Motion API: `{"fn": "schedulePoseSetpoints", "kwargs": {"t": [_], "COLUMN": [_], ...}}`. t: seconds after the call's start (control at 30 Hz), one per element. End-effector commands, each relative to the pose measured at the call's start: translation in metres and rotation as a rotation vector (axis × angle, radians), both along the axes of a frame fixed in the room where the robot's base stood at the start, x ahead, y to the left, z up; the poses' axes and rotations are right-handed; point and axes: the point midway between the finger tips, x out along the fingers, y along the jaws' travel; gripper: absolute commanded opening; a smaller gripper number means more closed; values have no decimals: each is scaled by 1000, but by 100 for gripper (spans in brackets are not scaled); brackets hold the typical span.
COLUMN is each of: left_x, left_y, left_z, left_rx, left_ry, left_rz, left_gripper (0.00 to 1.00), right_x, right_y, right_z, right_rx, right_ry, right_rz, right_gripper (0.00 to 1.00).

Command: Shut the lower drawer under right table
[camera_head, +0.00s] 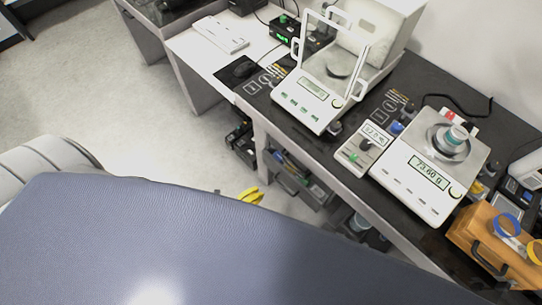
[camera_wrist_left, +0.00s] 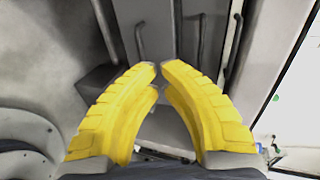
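Under the black-topped right table (camera_head: 367,180), a grey open drawer (camera_head: 290,184) with small items in it sticks out beside the table leg. I cannot tell for sure whether it is the lower one. My left gripper (camera_head: 250,196) shows as yellow fingers low in front of it, mostly hidden by the large blue-grey surface. In the left wrist view the yellow fingers (camera_wrist_left: 160,68) curve inward with tips almost together and nothing between them. Grey fronts with bar handles (camera_wrist_left: 200,42) lie beyond the tips; contact is unclear. My right gripper is out of view.
Two white balances stand on the table, one with a glass-like shield (camera_head: 310,100), one carrying a container (camera_head: 453,138). An orange box (camera_head: 492,245) stands at right. The floor (camera_head: 130,120) left of the table is clear.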

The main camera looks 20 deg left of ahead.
Motion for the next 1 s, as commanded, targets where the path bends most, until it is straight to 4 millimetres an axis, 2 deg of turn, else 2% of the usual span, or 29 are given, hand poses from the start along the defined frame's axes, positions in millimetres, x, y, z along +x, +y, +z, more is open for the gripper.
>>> {"fn": "schedulePoseSetpoints", "kwargs": {"t": [0.7,1.0], "left_x": [97,118], "left_y": [-42,-51], "left_z": [-28,-28], "left_rx": [-4,-3], "left_ry": [-1,-1], "left_rz": [0,1], "left_gripper": [0,0], "right_x": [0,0], "right_y": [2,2], "right_z": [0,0], "right_rx": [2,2], "right_ry": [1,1], "right_rz": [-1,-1], "right_gripper": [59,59]}}
